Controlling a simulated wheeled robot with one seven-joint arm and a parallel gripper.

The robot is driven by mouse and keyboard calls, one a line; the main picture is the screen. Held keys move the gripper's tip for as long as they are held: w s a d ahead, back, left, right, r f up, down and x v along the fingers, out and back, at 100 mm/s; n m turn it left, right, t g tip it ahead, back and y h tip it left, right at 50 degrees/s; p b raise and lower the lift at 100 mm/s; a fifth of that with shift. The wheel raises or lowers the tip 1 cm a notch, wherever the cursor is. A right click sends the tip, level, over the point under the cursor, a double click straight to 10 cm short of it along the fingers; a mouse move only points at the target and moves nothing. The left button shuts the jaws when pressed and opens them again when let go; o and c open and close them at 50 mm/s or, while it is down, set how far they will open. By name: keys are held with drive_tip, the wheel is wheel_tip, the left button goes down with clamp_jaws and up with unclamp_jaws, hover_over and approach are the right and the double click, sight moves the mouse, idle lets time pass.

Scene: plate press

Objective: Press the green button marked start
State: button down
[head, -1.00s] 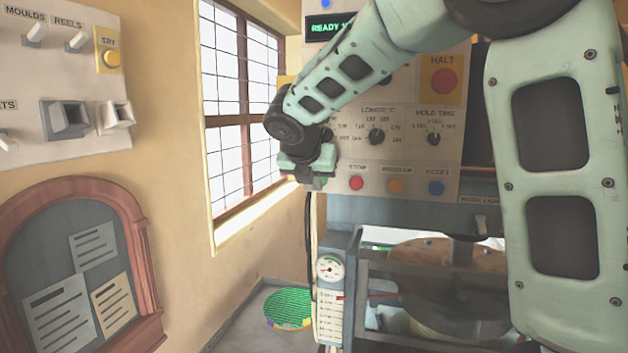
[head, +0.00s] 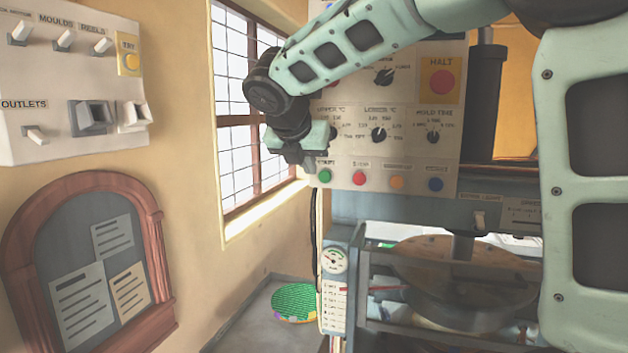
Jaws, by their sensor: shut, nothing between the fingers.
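The green start button (head: 324,176) sits at the lower left of the press's control panel (head: 408,160). Its label above is partly readable. My gripper (head: 309,168) is shut and empty, just above and left of the green button in the picture. Whether the fingertips touch the panel cannot be told. The button face is in plain view, not covered by the gripper.
A red button (head: 359,178), an orange button (head: 397,181) and a blue button (head: 435,184) continue the row to the right. A red HALT button (head: 441,82) is higher up. Dials (head: 379,134) sit between. The window (head: 240,110) is left of the panel.

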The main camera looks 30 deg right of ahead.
drive_tip(key=v, duration=0.3)
drive_tip(key=shift+s+a+r, duration=0.1)
drive_tip(key=shift+a+r, duration=0.05)
idle(0.7)
